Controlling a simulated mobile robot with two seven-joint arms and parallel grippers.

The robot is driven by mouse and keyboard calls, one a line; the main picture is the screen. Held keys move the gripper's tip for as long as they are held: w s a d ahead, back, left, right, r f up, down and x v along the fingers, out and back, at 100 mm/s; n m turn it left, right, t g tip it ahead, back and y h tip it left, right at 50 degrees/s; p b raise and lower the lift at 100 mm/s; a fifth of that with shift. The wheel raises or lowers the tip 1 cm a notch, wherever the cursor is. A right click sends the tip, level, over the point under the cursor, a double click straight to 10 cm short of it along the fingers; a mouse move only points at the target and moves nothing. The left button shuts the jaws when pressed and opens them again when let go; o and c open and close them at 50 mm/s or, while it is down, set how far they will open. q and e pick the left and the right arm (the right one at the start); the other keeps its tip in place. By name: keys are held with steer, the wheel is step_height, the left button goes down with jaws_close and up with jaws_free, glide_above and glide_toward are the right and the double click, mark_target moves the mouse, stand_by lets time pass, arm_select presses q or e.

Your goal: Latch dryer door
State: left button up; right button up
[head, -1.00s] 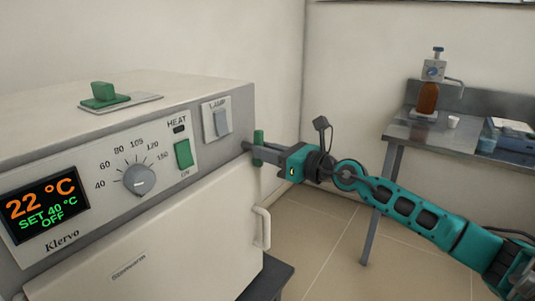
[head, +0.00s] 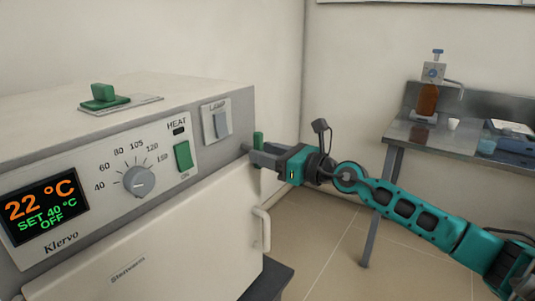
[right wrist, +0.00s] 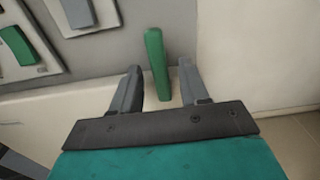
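The dryer's cream door (head: 180,245) looks shut against the front, with a white pull handle (head: 262,229) at its right edge. A green latch lever (head: 258,137) stands upright at the front's right edge, above that handle. My right gripper (head: 256,154) is at the lever. In the right wrist view, the lever (right wrist: 157,62) rises between the two spread grey fingers of that gripper (right wrist: 158,84), with a gap visible on both sides. The lever's lower part is hidden by the fingers in the head view. My left gripper is out of view.
The panel carries a display (head: 43,208), a dial (head: 138,181), a green heat switch (head: 183,156) and a lamp switch (head: 222,124). A steel side table (head: 410,136) with a brown bottle stands at right, with open floor between.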

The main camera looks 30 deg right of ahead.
steer(key=shift+s, duration=0.1)
arm_select(q)
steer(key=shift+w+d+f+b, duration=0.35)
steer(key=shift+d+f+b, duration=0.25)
steer(key=shift+b, duration=0.9)
arm_select(e)
steer(key=v, duration=1.2)
steer(key=shift+s+d, duration=0.2)
steer(key=shift+s, duration=0.15)
